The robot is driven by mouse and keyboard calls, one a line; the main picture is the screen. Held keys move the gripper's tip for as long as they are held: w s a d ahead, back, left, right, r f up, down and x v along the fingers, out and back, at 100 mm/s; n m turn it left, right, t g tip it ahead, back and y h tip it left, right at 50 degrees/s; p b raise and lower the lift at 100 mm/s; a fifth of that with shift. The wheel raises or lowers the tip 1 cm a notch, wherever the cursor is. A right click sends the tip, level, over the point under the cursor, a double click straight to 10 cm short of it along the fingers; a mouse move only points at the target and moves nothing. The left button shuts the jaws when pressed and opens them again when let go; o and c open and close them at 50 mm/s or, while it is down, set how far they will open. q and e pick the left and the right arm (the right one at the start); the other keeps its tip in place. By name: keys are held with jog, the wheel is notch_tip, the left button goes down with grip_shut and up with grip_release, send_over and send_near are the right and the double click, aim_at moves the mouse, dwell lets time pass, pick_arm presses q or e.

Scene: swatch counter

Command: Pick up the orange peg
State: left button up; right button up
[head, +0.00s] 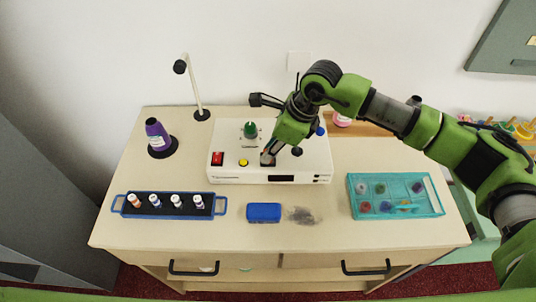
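I cannot make out an orange peg for certain. Several small coloured pieces (500,126) at the far right include orange-looking ones, partly cut off by the frame edge and my arm. My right gripper (268,158) reaches down over the front of the white device (225,172), with its dark fingertips just right of the yellow button (243,162). A small brownish patch shows at the fingertips. I cannot tell whether it is a held thing or part of the device or gripper, nor whether the fingers are open. My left gripper is not in view.
A blue rack (120,208) with several small bottles stands front left. A blue block (263,212) and a grey smudge (303,215) lie front centre. A teal tray (436,198) with coloured discs is at right. A purple bottle (156,135) and a lamp (194,88) stand behind.

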jog(key=shift+r, duration=0.1)
dwell(0.3)
jog(key=shift+r+b, duration=0.45)
jog(key=shift+b, duration=0.1)
jog(key=shift+s+r+b, duration=0.2)
jog(key=shift+r+b, duration=0.6)
jog(key=shift+r, duration=0.45)
jog(key=s+d+r+b, duration=0.1)
jog(key=s+r+b, duration=0.4)
jog(key=s+r, duration=0.4)
jog(key=s, duration=0.4)
jog(key=shift+s+d+r, duration=0.25)
